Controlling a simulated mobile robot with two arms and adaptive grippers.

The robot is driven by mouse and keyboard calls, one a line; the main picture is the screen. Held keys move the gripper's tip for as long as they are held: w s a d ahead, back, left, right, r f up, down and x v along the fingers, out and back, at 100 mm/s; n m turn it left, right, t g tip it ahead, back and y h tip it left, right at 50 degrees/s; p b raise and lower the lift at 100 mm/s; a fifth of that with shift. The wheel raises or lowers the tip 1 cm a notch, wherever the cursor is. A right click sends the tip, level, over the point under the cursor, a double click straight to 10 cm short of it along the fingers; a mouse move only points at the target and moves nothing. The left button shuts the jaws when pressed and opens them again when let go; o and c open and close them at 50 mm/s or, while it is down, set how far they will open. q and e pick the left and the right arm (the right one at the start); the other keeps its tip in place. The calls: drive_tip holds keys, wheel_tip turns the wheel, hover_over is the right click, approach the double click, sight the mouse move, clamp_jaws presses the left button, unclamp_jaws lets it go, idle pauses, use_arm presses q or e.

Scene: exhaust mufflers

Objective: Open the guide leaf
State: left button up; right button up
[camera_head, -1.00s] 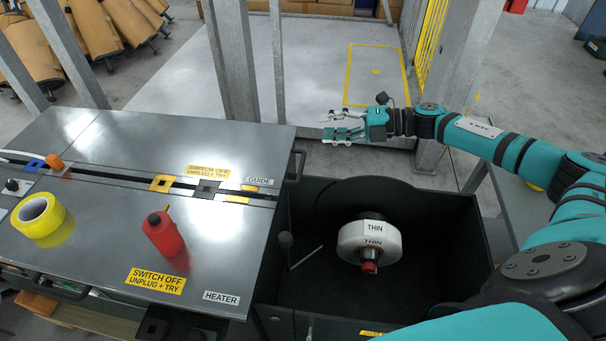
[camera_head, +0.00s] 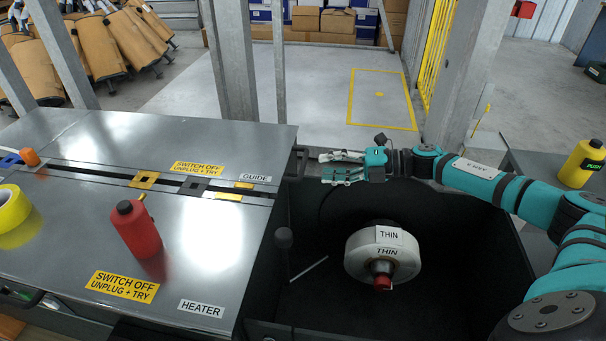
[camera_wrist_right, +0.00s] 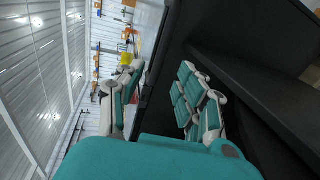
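The guide leaf (camera_head: 225,140) is the flat grey metal panel with the "GUIDE" label, on the far side of the slot in the machine top. It lies flat. A dark bar handle (camera_head: 299,163) stands at its right edge. My right gripper (camera_head: 324,168) points left at this handle, close to its right side, with its two fingers apart. I see no clear contact with the handle. In the right wrist view the open fingers (camera_wrist_right: 165,95) have a dark panel edge between them, and nothing is visibly held. My left gripper is out of view.
A red bottle (camera_head: 137,229) and yellow tape roll (camera_head: 12,212) stand on the heater panel (camera_head: 200,265). Below my right arm is a dark bin (camera_head: 440,240) with a white "THIN" spool (camera_head: 362,258). A grey post (camera_head: 236,60) rises behind the leaf. A yellow bottle (camera_head: 580,163) stands at right.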

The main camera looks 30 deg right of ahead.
sight(302, 166)
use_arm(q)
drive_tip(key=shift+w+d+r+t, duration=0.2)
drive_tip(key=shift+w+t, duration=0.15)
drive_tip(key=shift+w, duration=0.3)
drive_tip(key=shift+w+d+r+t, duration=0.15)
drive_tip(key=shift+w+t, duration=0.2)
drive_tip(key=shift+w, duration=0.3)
use_arm(e)
drive_tip(key=shift+x, duration=3.5)
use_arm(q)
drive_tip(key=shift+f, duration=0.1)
use_arm(e)
clamp_jaws()
